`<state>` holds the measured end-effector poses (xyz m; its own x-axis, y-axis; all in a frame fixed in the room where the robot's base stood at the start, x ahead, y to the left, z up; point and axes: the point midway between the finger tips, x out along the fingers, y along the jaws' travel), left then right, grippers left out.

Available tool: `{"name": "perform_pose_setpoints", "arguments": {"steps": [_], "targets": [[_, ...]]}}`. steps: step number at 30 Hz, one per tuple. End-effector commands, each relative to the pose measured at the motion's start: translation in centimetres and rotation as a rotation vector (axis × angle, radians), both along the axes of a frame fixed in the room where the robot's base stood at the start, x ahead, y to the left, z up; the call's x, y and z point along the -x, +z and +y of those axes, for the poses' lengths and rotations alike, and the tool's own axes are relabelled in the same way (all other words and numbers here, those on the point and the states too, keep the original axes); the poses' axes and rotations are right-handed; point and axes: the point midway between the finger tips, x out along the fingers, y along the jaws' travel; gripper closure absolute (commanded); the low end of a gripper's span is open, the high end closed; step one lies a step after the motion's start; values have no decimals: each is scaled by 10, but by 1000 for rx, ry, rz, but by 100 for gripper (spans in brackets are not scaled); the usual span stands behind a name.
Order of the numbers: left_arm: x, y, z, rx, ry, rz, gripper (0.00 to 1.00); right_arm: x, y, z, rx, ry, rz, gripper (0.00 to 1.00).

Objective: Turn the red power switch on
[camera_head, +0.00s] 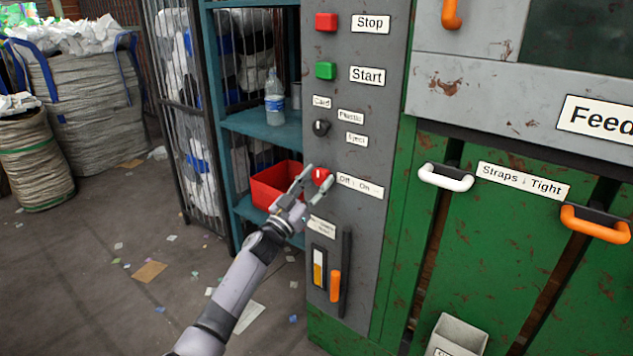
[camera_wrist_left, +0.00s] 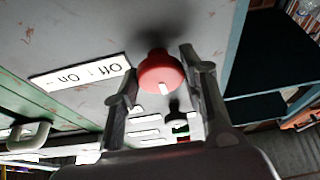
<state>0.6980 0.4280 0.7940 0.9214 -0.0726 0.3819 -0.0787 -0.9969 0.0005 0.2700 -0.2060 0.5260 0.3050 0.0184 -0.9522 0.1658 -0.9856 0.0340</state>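The red power switch (camera_head: 321,177) is a round red knob on the grey control panel, beside the label "Off : On" (camera_head: 360,186). In the left wrist view the red knob (camera_wrist_left: 161,73) has a white mark on its face and sits between the two fingers. My left gripper (camera_head: 307,181) is open at the knob, with one finger on each side. I cannot tell whether either finger touches the knob. The label (camera_wrist_left: 80,75) appears upside down in the left wrist view. My right gripper is not in view.
Above the knob are a black selector (camera_head: 320,128), a green Start button (camera_head: 326,70) and a red Stop button (camera_head: 326,22). An orange-handled lever (camera_head: 335,286) is below. A teal shelf (camera_head: 262,127) with a red bin (camera_head: 272,187) stands to the left.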

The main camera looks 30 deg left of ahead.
Motion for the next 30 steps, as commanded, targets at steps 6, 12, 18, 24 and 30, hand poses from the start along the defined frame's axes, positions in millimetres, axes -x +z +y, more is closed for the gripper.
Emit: {"name": "perform_pose_setpoints", "arguments": {"steps": [6,12,18,24,30], "targets": [[0,0,0,0,0,0,79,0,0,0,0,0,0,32],[0,0,0,0,0,0,89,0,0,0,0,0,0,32],[0,0,1,-26,1,-1,89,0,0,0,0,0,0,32],[0,0,2,-116,2,-8,89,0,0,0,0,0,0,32],[0,1,3,-275,1,-22,89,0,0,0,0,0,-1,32]]}}
